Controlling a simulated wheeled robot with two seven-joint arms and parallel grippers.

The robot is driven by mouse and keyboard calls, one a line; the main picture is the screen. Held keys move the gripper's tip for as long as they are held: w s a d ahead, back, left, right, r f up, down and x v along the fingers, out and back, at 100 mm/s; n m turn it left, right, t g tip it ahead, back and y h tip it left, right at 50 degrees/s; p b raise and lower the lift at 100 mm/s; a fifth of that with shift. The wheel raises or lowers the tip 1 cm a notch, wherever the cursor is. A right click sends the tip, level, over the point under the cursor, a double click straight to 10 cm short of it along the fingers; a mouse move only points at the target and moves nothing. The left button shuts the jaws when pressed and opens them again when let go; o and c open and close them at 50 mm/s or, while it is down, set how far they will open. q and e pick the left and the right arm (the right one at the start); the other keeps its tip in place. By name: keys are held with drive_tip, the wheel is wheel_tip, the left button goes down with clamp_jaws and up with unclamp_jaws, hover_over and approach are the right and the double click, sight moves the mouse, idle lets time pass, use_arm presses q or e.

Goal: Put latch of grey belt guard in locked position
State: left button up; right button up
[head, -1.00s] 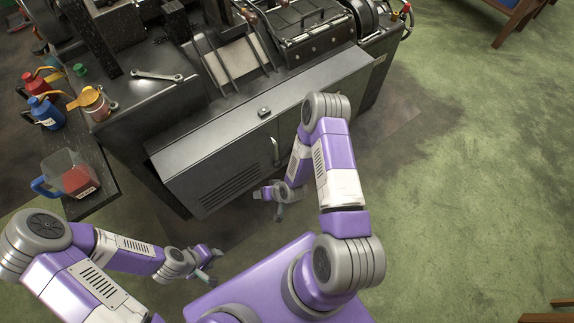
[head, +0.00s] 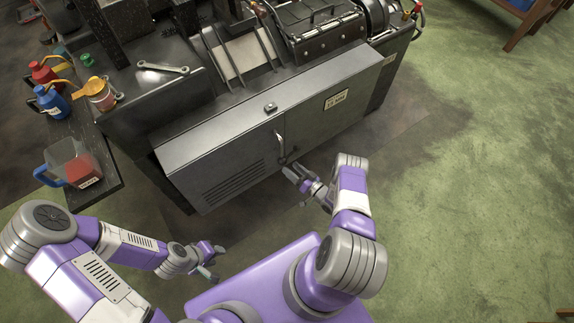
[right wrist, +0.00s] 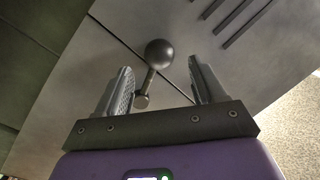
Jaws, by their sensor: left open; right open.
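The grey belt guard (head: 225,160) is the long cabinet-like cover with vent slots on the machine's front. A lever-like latch (head: 279,143) hangs at the seam beside the neighbouring panel. In the right wrist view the latch (right wrist: 159,53) shows as a dark ball knob on a short stem, close to the panel seam. My right gripper (head: 289,172) is just in front of the latch's lower end. Its open fingers (right wrist: 158,88) appear on either side of the knob and stem, with visible gaps. My left gripper (head: 212,260) is open and empty, low and away from the guard.
A small dark fitting (head: 270,107) sits on the guard's top edge. A wrench (head: 163,68) lies on the machine top. A side table at left holds bottles and a clear jug (head: 72,160). The green floor (head: 465,190) at right is clear.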

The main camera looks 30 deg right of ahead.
sight(289, 155)
use_arm(q)
drive_tip(key=shift+f+b, duration=0.35)
drive_tip(key=shift+f, duration=0.1)
use_arm(e)
drive_tip(key=x, duration=0.3)
drive_tip(key=shift+w+a, duration=0.1)
drive_tip(key=shift+w, duration=0.3)
